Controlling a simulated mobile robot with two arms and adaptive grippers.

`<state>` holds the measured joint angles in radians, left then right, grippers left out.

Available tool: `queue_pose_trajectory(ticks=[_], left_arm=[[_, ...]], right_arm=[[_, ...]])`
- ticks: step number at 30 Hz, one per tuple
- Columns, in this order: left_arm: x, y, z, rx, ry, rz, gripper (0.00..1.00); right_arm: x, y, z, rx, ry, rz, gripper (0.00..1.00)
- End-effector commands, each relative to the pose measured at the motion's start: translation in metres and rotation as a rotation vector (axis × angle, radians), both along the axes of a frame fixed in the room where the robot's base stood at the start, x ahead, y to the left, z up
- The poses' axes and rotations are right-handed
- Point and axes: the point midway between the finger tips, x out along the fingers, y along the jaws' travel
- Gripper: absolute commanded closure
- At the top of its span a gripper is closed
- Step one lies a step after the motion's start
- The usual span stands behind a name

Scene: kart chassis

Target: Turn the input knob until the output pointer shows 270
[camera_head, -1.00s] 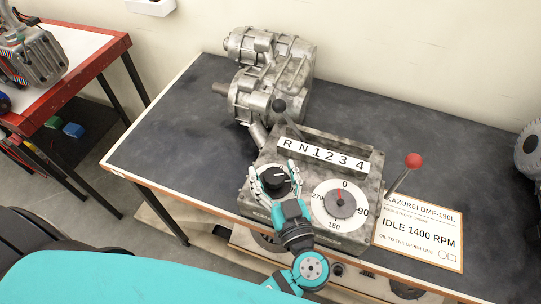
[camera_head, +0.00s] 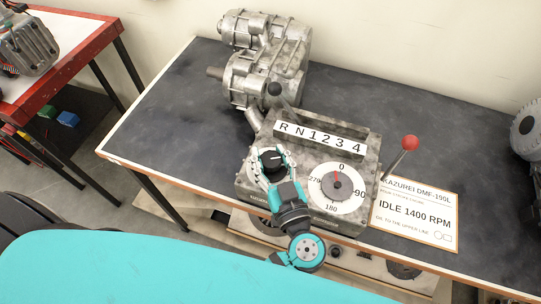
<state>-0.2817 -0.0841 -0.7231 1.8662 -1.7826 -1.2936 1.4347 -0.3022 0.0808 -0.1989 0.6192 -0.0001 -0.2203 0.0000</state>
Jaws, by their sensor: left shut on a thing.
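The round black input knob (camera_head: 271,160) is on the left of the top of a grey metal box (camera_head: 368,150). My left gripper (camera_head: 272,166) is shut on the knob, its pale fingers around the knob's sides. The fingers hide part of the knob and its surround. The white output dial (camera_head: 325,205), marked 0, 90, 180 and 270, is just right of the gripper. Its red pointer (camera_head: 336,177) points close to 0, perhaps slightly toward the 270 side. My right gripper is not in view.
A red-knobbed lever (camera_head: 409,144) rises at the box's right. A strip (camera_head: 320,138) marked R N 1 2 3 4 lies behind the dial. A grey gearbox casting (camera_head: 262,70) stands behind, and a printed card (camera_head: 412,215) lies right. The dark bench top (camera_head: 420,110) is clear at back right.

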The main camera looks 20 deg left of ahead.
Motion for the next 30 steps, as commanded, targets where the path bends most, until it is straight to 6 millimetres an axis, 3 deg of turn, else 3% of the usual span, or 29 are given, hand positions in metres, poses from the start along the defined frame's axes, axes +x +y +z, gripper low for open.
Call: queue_pose_trajectory(ticks=[14,30], left_arm=[[-0.002,-0.001,-0.003,-0.001,0.001,-0.122,0.92],[-0.002,-0.001,-0.004,-0.001,0.001,-0.601,0.91]], right_arm=[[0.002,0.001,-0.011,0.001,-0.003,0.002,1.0],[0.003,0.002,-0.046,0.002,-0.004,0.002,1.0]])
